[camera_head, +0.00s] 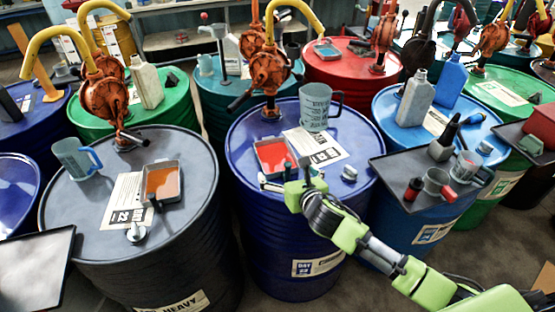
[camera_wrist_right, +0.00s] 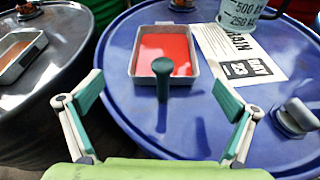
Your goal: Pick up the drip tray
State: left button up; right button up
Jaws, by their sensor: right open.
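A drip tray (camera_head: 256,157) with red liquid sits on top of the dark blue drum (camera_head: 330,225) in the middle of the head view. In the right wrist view the drip tray (camera_wrist_right: 134,52) has pale walls and a dark green upright handle (camera_wrist_right: 162,78) at its near side. My right gripper (camera_head: 284,178) is at the tray's near edge. In the right wrist view its two fingers are spread wide, one on each side of the handle, apart from it, with nothing held. My left gripper is not in view.
A clear measuring jug (camera_head: 314,106) and a label sheet (camera_head: 325,152) are on the same drum, with a metal cap (camera_head: 349,173) to the right. A hand pump (camera_head: 268,70) rises behind the tray. A similar tray with orange liquid (camera_head: 146,178) sits on the grey drum (camera_head: 80,215).

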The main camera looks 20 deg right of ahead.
aim_at(280, 169)
jog(key=x, duration=0.2)
jog(key=shift+w+f, duration=0.2)
jog(key=shift+w, duration=0.05)
jog(key=shift+w+a+f, duration=0.1)
jog(key=shift+w, duration=0.15)
jog(key=shift+w+f, duration=0.1)
jog(key=shift+w, duration=0.2)
jog(key=x, duration=0.2)
jog(key=p+x, duration=0.1)
jog(key=x, duration=0.1)
jog(key=shift+d+f, duration=0.2)
jog(key=shift+d, duration=0.15)
jog(key=shift+w+f, duration=0.1)
jog(key=shift+w, duration=0.05)
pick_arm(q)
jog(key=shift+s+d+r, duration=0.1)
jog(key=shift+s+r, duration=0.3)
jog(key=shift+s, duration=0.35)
pick_arm(e)
jog(key=c, duration=1.4)
